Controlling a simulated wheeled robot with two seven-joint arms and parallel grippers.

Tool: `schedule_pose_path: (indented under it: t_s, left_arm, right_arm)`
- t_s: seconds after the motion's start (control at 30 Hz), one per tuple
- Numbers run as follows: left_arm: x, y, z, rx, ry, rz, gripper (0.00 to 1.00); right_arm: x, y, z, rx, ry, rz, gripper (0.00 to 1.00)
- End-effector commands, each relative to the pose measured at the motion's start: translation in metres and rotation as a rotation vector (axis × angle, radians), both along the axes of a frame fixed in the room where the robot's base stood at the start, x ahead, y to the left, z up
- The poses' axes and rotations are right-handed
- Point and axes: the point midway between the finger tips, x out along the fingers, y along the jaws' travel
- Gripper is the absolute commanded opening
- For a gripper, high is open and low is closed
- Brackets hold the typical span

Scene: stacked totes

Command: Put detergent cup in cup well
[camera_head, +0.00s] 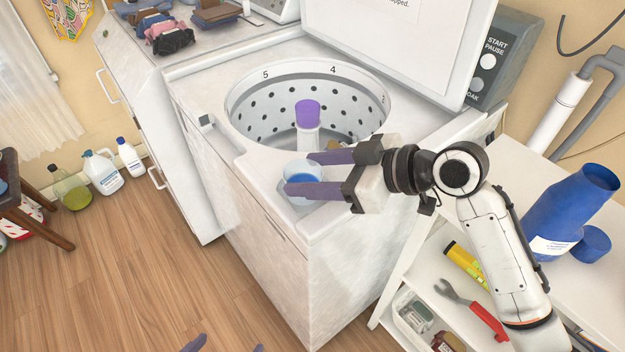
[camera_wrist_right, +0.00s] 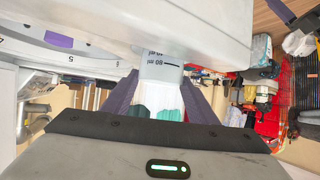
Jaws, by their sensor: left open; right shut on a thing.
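The detergent cup (camera_head: 301,171) is translucent with blue inside. It is between the purple fingers of my right gripper (camera_head: 312,173), which is shut on it, over the front edge of the washer's white top. In the right wrist view the cup (camera_wrist_right: 163,68) shows millilitre marks between the fingers (camera_wrist_right: 158,95). I cannot make out the cup well; the cup and gripper may hide it. My left gripper (camera_head: 226,346) shows only its fingertips at the bottom edge, apart and empty, over the floor.
The washer's open drum (camera_head: 255,118) holds a post with a purple top (camera_head: 307,112). The lid (camera_head: 410,45) stands open behind. On the right, a white shelf unit (camera_head: 447,312) carries a blue bottle (camera_head: 565,215). Bottles (camera_head: 103,172) stand on the floor at left.

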Motion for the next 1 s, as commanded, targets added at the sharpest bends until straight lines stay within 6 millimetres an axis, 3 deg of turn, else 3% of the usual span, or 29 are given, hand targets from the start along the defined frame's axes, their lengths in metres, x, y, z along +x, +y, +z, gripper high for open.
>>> schedule_pose_path:
  t_s: [0.17,0.97,1.0]
  left_arm:
    - [0.001,0.000,-0.001,0.000,-0.002,0.000,0.92]
    - [0.000,0.000,-0.006,0.000,0.000,0.000,0.92]
    - [-0.001,0.000,-0.007,0.000,0.001,0.001,0.92]
  right_arm:
    - [0.000,0.000,-0.019,0.001,0.002,-0.001,0.30]
    - [0.000,-0.001,-0.033,-0.003,0.003,0.000,0.30]
    - [-0.001,-0.001,-0.034,-0.004,0.005,0.000,0.60]
